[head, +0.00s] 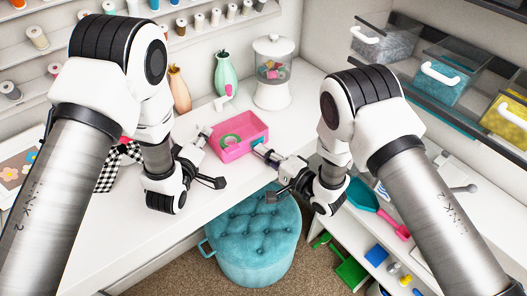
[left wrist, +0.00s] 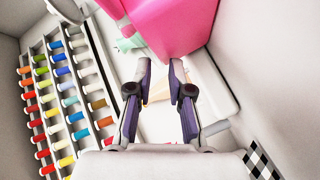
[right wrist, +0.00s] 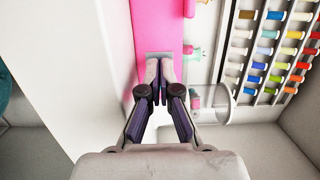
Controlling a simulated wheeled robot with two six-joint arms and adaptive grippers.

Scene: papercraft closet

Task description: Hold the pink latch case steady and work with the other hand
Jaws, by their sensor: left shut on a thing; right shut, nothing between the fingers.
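My right gripper (head: 262,150) is shut and empty at the right end.
A clear-and-white jar (head: 272,88), a mint vase (head: 226,74) and an orange vase (head: 180,90) stand behind the case. A checkered item (head: 108,172) lies left. A teal stool (head: 258,240) is below the worktop's front edge. Drawers (head: 445,75) hang at right.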

